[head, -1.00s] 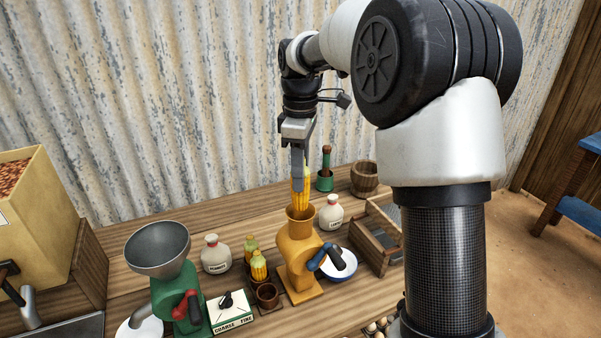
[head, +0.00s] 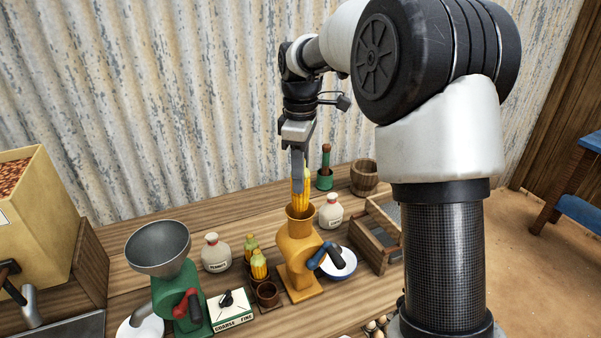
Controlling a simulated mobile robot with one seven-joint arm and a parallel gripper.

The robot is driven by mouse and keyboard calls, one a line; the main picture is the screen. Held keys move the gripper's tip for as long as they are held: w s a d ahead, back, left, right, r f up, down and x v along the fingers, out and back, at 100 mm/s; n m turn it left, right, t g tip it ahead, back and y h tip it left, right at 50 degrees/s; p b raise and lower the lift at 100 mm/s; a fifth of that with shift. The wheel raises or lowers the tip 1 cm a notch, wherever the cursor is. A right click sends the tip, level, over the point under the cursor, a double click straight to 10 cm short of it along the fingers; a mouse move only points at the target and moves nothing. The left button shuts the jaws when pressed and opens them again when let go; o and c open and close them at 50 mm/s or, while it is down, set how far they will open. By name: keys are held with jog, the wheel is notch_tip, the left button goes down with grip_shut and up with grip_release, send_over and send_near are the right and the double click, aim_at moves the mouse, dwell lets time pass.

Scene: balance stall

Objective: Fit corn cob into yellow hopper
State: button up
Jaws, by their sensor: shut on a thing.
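A yellow corn cob (head: 301,194) hangs upright below my gripper (head: 299,180), which is shut on its upper part. The yellow hopper (head: 299,222) is the open top of a yellow-orange mill with a blue-handled crank, standing on the bench. The cob's lower end is at the hopper mouth. I cannot tell whether the tip is just inside the rim or just behind it. The gripper's fingers hide the top of the cob.
A green mill (head: 163,258) with a grey funnel stands to the left. Between the mills are a white jug (head: 215,253), other corn cobs (head: 259,265) and a brown cup (head: 267,294). A second jug (head: 331,211), a white-and-blue bowl (head: 341,263) and a wooden box (head: 375,240) stand close on the right.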

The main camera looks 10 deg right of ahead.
aim_at(300, 201)
jog(key=shift+f+b, duration=2.15)
jog(key=shift+f, duration=1.7)
jog(key=shift+f, duration=0.1)
